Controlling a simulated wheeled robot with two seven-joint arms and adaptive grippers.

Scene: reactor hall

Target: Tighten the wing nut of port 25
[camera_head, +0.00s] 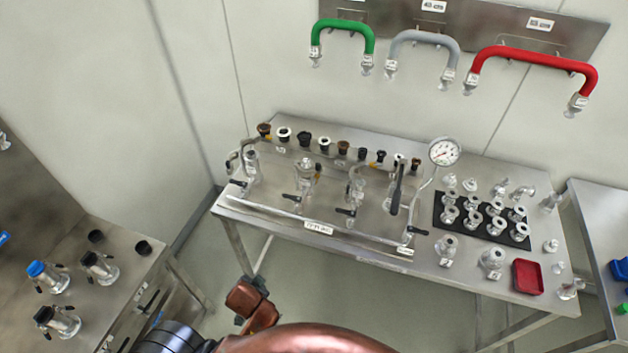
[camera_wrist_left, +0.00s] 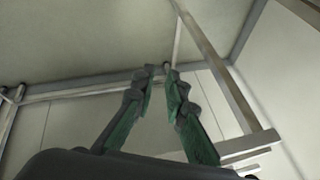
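No number 25 can be read in the head view, so I cannot tell which fitting is port 25. My right gripper is not in view.
A steel table (camera_head: 330,219) carries valves, a pressure gauge (camera_head: 444,151), a black mat (camera_head: 436,222) with metal fittings and a red tray (camera_head: 528,277). Green (camera_head: 343,24), grey and red (camera_head: 535,58) hoses hang on the wall. Open floor lies between bench and table.

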